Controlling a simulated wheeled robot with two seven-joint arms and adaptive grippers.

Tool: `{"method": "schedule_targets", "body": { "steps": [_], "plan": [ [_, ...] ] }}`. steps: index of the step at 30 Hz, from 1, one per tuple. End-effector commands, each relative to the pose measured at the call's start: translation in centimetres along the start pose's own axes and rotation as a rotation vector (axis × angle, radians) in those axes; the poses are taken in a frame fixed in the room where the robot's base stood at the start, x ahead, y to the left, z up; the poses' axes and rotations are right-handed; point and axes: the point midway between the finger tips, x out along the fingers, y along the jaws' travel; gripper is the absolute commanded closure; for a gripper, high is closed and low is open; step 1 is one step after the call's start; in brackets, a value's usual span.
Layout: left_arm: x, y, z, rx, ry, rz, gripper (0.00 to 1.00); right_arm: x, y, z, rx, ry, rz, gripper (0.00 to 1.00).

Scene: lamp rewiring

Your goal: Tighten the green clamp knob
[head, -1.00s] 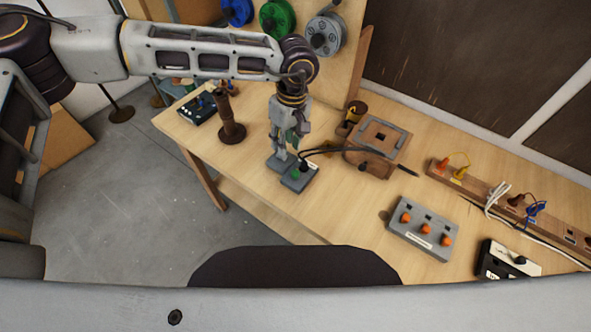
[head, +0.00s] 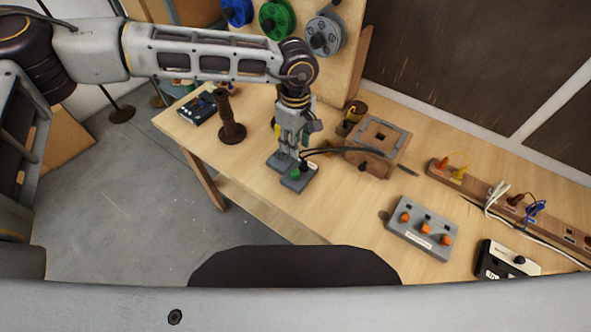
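The green clamp knob (head: 296,174) sits on the front part of a small grey clamp block (head: 290,187) near the table's front edge. A dark part with black cables stands just behind it on the block. My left gripper (head: 292,152) points down over the back of the block, close behind the green knob. The knob looks clear of the fingers. The fingertips are small and partly overlap the block's rear, so I cannot tell whether they are open or shut, or touch anything. My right gripper is out of view.
A brown wooden box (head: 375,150) stands right of the gripper, with black cables running towards it. A dark brown spindle (head: 230,120) stands to the left. A grey panel with orange knobs (head: 423,228) lies at right. Bare tabletop (head: 335,215) lies between block and panel.

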Motion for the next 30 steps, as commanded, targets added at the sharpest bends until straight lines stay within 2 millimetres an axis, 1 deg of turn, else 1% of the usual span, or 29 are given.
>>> {"method": "schedule_targets", "body": {
  "steps": [5,13,27,30],
  "plan": [
    [1.4,0.0,0.0,0.0,0.001,-0.001,0.68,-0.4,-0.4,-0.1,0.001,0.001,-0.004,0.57],
    [4.7,-0.1,0.0,0.002,0.001,-0.002,0.68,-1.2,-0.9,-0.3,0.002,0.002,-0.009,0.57],
    [10.9,-0.1,0.0,0.001,0.001,-0.002,0.68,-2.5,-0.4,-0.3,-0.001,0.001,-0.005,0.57],
    [11.8,0.0,0.0,0.0,0.0,-0.002,0.68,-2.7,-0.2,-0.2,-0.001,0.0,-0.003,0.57]
  ]
}}
